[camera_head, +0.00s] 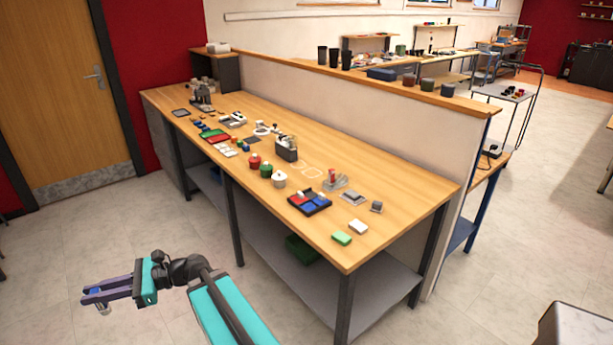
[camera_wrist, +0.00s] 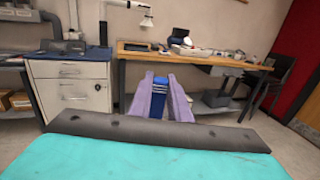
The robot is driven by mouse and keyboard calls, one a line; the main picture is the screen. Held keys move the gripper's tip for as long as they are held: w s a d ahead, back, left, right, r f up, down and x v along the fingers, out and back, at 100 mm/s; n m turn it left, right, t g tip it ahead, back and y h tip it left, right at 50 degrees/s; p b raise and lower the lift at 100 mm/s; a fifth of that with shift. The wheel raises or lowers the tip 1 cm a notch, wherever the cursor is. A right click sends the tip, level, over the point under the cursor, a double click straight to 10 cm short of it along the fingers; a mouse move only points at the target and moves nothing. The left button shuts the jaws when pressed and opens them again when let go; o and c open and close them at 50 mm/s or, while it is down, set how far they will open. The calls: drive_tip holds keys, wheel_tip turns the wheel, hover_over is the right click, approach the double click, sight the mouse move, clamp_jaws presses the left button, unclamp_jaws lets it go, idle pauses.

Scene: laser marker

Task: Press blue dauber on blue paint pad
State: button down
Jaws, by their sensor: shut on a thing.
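My gripper (camera_head: 92,296) is at the lower left in the head view, over the floor and well away from the workbench. In the wrist view its two purple fingers (camera_wrist: 166,100) are closed on the blue dauber (camera_wrist: 158,94), which shows as a blue block between them. In the head view the fingers hide most of the dauber; a small pale part shows below them. A dark tray with red and blue sections stands near the front edge of the workbench; its blue paint pad (camera_head: 320,199) shows there. The pad is not recognisable in the wrist view.
The long wooden workbench (camera_head: 400,190) carries red, green and white jars (camera_head: 266,170), a grey machine (camera_head: 286,148), a green block (camera_head: 342,238) and a white block (camera_head: 358,227). A low partition (camera_head: 400,128) runs behind it. Floor between my gripper and the bench is clear.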

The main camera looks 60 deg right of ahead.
drive_tip(key=w+d+r+m+t+h+p, duration=0.1)
drive_tip(key=d+m+t+h, duration=0.3)
drive_tip(key=d, duration=1.4)
drive_tip(key=d+r+m+t+h, duration=0.1)
drive_tip(key=d+m+t+h, duration=0.35)
drive_tip(key=d, duration=1.45)
drive_tip(key=s+d+r+m+h, duration=0.1)
drive_tip(key=s+d+h, duration=0.3)
drive_tip(key=d, duration=0.7)
drive_tip(key=s+d+m+g+h+p, duration=0.1)
drive_tip(key=s+d+m+h, duration=0.2)
drive_tip(key=s+d, duration=0.5)
drive_tip(key=s+d+r+m+h, duration=0.1)
drive_tip(key=s+d+h, duration=0.4)
drive_tip(key=d, duration=0.8)
drive_tip(key=shift+s+d+r+m+g, duration=0.35)
drive_tip(key=shift+s+m, duration=0.2)
drive_tip(key=shift+s, duration=0.3)
drive_tip(key=shift+f, duration=0.2)
drive_tip(key=shift+f+b, duration=1.5)
drive_tip(key=shift+f, duration=1.4)
drive_tip(key=shift+f+b, duration=0.4)
drive_tip(key=shift+f, duration=0.15)
drive_tip(key=shift+r, duration=0.15)
